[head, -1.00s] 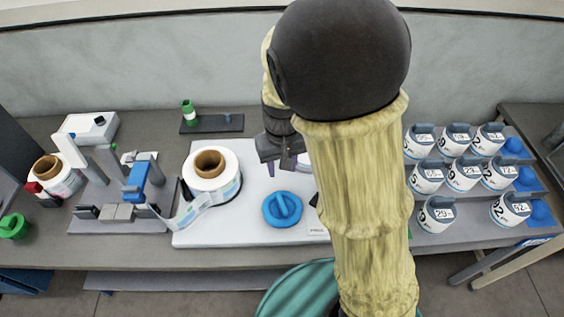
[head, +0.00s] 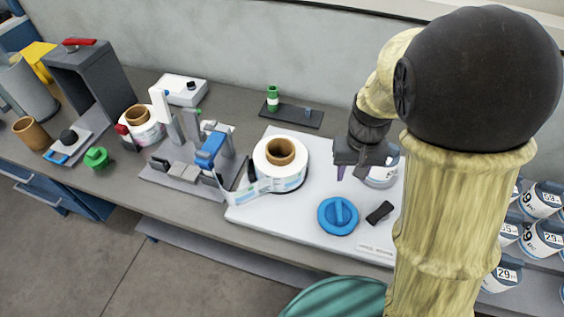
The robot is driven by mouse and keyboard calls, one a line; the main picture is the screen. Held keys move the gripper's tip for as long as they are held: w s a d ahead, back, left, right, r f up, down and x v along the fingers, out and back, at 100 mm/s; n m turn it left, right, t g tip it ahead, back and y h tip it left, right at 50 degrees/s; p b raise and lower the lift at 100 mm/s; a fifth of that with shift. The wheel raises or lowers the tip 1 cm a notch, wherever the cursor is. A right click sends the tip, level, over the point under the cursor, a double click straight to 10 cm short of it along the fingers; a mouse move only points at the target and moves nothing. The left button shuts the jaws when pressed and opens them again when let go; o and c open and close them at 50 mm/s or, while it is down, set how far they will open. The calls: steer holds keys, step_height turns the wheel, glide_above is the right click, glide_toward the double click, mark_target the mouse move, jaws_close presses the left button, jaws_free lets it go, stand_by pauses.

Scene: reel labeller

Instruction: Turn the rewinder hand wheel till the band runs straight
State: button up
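The blue rewinder hand wheel (head: 338,216), a round disc with a raised grip bar, lies on the white rewinder plate (head: 262,215). The rewind reel (head: 280,163) with a brown core stands on the same plate, left of and behind the wheel. The printed band (head: 246,191) runs from this reel to the labeller on the left and looks slanted and curved near the plate's left edge. My gripper (head: 352,173) points down above the plate, behind the wheel and apart from it. My arm hides part of it, so its opening is unclear.
The labeller (head: 165,178) with a blue part stands left, with a supply reel (head: 143,127) beyond it. A green knob (head: 96,157) sits at the table's front. A black block (head: 379,213) lies right of the wheel.

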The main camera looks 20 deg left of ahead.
steer(key=s+d+m+t, duration=0.1)
steer(key=s+d, duration=0.2)
steer(key=d, duration=0.2)
steer(key=s+d+r+m+t, duration=0.1)
steer(key=s+d, duration=0.3)
steer(key=d, duration=0.2)
steer(key=shift+d+m+t, duration=0.3)
steer(key=shift+m, duration=0.1)
